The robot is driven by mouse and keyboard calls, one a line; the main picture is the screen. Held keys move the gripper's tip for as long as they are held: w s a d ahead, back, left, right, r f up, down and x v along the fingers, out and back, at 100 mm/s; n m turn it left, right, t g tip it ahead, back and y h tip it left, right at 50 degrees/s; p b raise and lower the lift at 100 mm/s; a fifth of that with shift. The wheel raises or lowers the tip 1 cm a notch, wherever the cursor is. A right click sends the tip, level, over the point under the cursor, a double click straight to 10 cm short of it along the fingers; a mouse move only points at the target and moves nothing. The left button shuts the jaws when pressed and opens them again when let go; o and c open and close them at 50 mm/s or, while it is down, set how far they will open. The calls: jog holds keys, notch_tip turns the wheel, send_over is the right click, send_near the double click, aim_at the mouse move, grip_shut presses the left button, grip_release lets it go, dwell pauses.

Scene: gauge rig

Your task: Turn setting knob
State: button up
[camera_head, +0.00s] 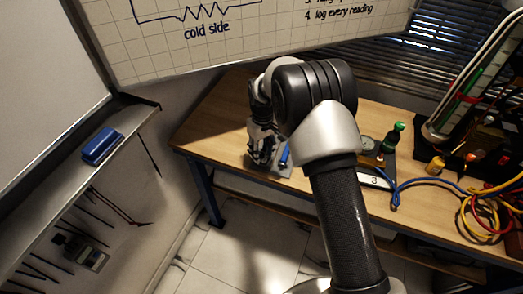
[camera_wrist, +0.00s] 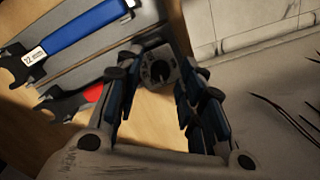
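My gripper (camera_head: 262,150) is at the left end of the wooden bench, above a grey tray (camera_head: 277,172). In the wrist view its two fingers (camera_wrist: 160,62) are apart, with nothing visibly clamped between them. A round grey part with a dark centre (camera_wrist: 158,72) shows between the fingertips; I cannot tell whether it is the setting knob or a tool end, or whether the fingers touch it. A blue-handled wrench (camera_wrist: 85,28) and a red-marked tool (camera_wrist: 92,94) lie beside the fingers. No setting knob is clearly recognisable in the head view.
Right of my arm on the bench (camera_head: 220,105) are a round dial (camera_head: 369,143), a green-topped item (camera_head: 393,135), a small yellow item (camera_head: 435,165) and blue, yellow and red cables (camera_head: 478,210). A whiteboard (camera_head: 250,35) stands behind. A blue eraser (camera_head: 101,146) lies on a ledge at left.

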grip_shut()
dwell(0.5)
jog(key=m+p, duration=0.1)
jog(key=m, duration=0.2)
jog(key=shift+m, duration=0.4)
jog(key=m+p, duration=0.1)
jog(key=m, duration=0.3)
jog(key=shift+m, duration=0.3)
jog(key=m+p, duration=0.1)
jog(key=m, duration=0.3)
jog(key=shift+m, duration=1.6)
